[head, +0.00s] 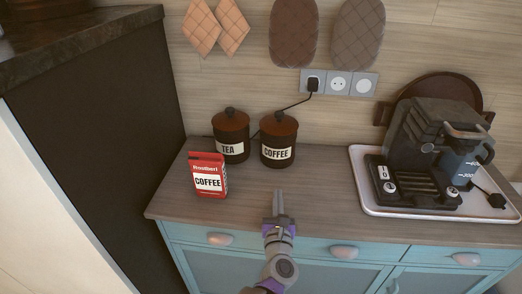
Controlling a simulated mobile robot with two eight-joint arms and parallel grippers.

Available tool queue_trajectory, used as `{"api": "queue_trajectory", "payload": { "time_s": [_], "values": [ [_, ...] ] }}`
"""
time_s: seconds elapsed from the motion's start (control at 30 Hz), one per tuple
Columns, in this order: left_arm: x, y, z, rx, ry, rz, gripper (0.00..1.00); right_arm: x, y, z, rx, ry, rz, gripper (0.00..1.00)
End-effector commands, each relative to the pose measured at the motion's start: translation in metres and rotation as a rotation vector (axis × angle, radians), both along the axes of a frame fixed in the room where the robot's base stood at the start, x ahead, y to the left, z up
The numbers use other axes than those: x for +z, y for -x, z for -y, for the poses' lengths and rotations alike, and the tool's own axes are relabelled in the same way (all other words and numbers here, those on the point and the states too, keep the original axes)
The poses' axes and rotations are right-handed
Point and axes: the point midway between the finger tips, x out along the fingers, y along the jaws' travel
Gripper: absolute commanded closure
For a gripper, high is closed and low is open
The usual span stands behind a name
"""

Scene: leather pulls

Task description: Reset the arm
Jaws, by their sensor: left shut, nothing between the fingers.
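My left gripper (279,203) is in the middle of the head view, over the front edge of the wooden counter (318,190). It points toward the wall. Its two fingers are together with nothing between them. It is apart from the jars and the coffee bag behind it. My right gripper is not in view.
A red coffee bag (209,183), a tea jar (230,150) and a coffee jar (277,154) stand on the counter. A coffee machine (432,135) sits on a white tray (362,185) at right. Blue drawers (307,246) are below. A dark cabinet (100,130) bounds the left.

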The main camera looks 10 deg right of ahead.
Motion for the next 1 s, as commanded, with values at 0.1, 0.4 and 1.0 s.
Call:
{"api": "queue_trajectory", "payload": {
  "time_s": [0.1,0.4,1.0],
  "values": [
    [0.002,0.0,-0.001,-0.003,-0.013,0.003,1.0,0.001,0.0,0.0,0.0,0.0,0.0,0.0],
    [0.064,0.019,-0.054,-0.197,-0.723,0.136,1.0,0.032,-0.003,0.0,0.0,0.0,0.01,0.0],
    [0.02,0.228,-0.286,-1.365,-2.511,0.246,1.0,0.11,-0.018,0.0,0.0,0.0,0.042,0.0]
  ]
}}
